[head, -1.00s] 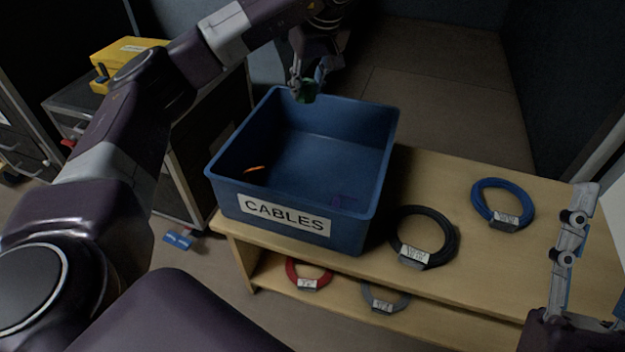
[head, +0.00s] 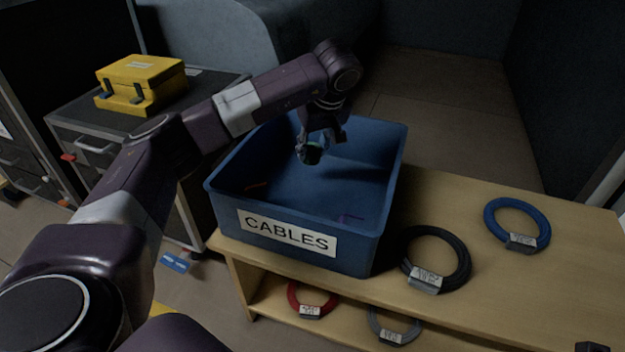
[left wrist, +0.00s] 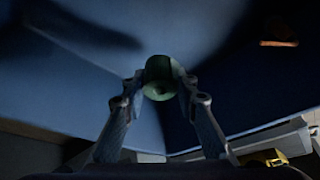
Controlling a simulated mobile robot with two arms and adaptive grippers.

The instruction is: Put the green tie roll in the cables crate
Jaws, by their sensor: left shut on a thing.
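The green tie roll (head: 313,154) is held in my left gripper (head: 311,150), inside the outline of the blue cables crate (head: 356,258) toward its back. In the left wrist view the roll (left wrist: 160,78) sits between the two fingertips of the left gripper (left wrist: 160,88), with blue crate wall around it. The crate stands on the wooden bench, its "CABLES" label facing me. Its exact height over the crate floor is hard to tell. Only a small dark piece, probably of my right gripper (head: 592,347), shows at the bottom right corner.
A yellow case (head: 150,75) stands on a cabinet.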

